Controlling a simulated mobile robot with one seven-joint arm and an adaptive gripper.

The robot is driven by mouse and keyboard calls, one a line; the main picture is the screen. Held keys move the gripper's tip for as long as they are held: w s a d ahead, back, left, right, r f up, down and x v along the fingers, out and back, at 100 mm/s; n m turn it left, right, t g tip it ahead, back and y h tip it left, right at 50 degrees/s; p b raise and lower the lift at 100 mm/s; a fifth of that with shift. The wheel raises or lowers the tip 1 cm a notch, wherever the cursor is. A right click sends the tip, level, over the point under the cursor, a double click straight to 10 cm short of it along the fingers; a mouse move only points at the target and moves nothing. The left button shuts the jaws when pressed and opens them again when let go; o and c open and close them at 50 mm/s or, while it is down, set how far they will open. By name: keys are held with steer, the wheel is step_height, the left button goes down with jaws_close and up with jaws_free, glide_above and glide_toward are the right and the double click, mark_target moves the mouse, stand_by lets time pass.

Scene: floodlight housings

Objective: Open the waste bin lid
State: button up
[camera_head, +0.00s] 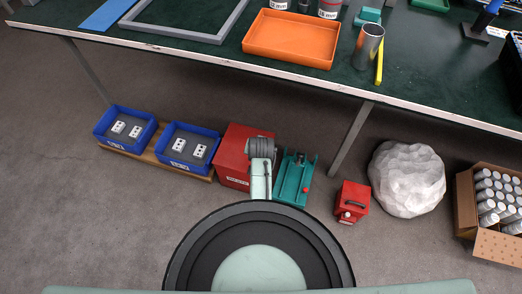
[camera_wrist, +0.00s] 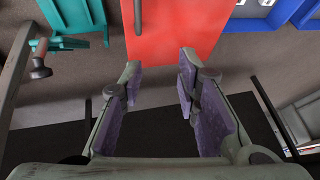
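The waste bin appears to be the red box (camera_head: 235,168) on the floor under the bench edge, with a white label on its front. My arm covers its right part in the head view. In the wrist view its flat red top (camera_wrist: 185,30) fills the upper middle, with a dark bar, probably a handle, at the upper left part. The lid looks shut. My gripper (camera_wrist: 160,75) is open and empty, its two purple-padded fingers well apart. The fingertips point toward the near edge of the red top; I cannot tell whether they touch it.
A teal fixture (camera_head: 293,180) stands close to the right of the bin, and a blue crate (camera_head: 190,131) close to the left. A small red case (camera_head: 352,201), a white lumpy bag (camera_head: 407,179) and a carton of cans (camera_head: 483,241) are farther right. The bench (camera_head: 210,53) overhangs behind.

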steer(key=shift+m+g, duration=0.4)
steer(key=shift+g, duration=0.1)
steer(key=f, duration=0.4)
steer(key=w+d+f, duration=0.1)
steer(key=f, duration=0.3)
steer(key=w+f, duration=0.1)
steer(key=f, duration=0.3)
steer(key=shift+w+d+f, duration=0.15)
steer(key=shift+w+f, duration=0.1)
steer(key=shift+c, duration=0.2)
jaws_close()
